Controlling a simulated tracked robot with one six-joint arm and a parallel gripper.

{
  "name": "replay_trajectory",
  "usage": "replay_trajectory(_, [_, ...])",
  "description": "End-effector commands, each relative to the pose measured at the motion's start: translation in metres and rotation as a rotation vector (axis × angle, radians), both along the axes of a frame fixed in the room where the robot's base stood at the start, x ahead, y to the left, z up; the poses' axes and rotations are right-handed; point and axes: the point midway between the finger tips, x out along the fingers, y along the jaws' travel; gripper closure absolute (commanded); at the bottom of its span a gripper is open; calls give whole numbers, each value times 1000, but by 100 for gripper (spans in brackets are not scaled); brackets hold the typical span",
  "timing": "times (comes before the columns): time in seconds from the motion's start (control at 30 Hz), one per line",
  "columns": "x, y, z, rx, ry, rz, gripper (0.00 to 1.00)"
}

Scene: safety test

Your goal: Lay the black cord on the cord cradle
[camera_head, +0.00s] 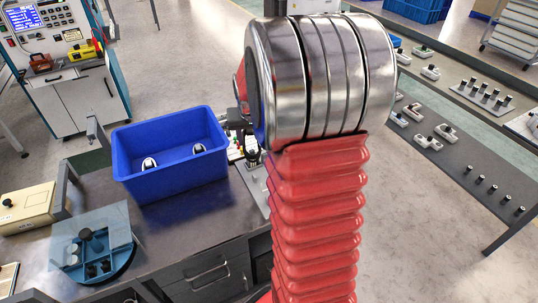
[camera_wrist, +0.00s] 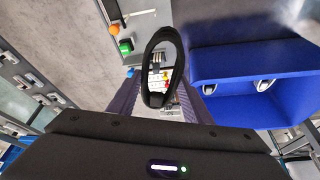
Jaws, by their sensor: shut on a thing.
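The black cord (camera_wrist: 148,62) shows in the wrist view as an upright oval loop. My gripper (camera_wrist: 160,99) is shut on its lower end between two dark fingers. Through the loop I see a pale panel with small red and yellow parts. In the head view my own arm hides most of the gripper and the cord. I cannot make out for certain which thing is the cord cradle. A blue bin (camera_head: 170,190) on the bench holds two small white-and-black pieces; the bin also shows right of the gripper in the wrist view (camera_wrist: 245,62).
The dark bench (camera_head: 185,225) has bare room in front of the bin. A control cabinet (camera_head: 85,95) stands behind. Racks with small parts are at right.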

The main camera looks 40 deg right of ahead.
Motion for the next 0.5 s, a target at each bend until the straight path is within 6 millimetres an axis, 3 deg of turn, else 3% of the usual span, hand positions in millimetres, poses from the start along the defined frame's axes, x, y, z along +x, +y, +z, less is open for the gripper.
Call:
replay_trajectory(0.03, [-15,-11,-10,3,3,3,81])
replay_trajectory(0.2, [-40,-27,-33,3,1,69,81])
replay_trajectory(0.5, [-56,-37,-52,-6,-2,227,81])
